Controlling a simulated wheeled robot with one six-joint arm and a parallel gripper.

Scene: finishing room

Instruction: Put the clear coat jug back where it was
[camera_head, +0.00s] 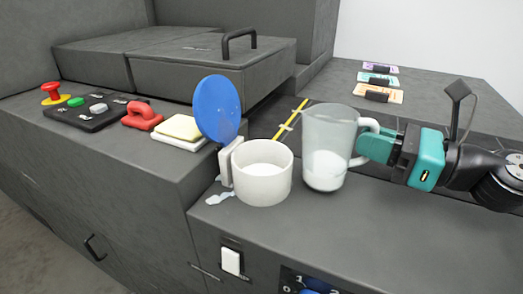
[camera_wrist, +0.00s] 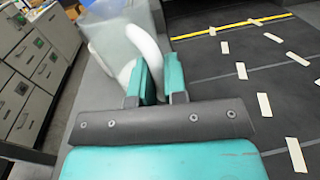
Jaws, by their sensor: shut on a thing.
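The clear coat jug (camera_head: 328,135) is a translucent jug with white liquid in its lower part. It stands close to upright at the right of a white cup (camera_head: 262,175). My gripper (camera_head: 372,147) reaches in from the right and is shut on the jug's white handle. In the wrist view the fingers (camera_wrist: 161,82) close around the handle (camera_wrist: 146,45), and part of the jug (camera_wrist: 118,48) shows beyond. I cannot tell whether the jug's base touches the counter (camera_head: 330,225) or hangs just above it.
The white cup has a raised blue lid (camera_head: 217,108) and white liquid inside. A small pale spill (camera_head: 219,198) lies at its left. A yellow line (camera_head: 290,118) runs behind the jug. White dashes (camera_wrist: 264,105) mark the dark surface. Colored cards (camera_head: 378,80) lie at the back right.

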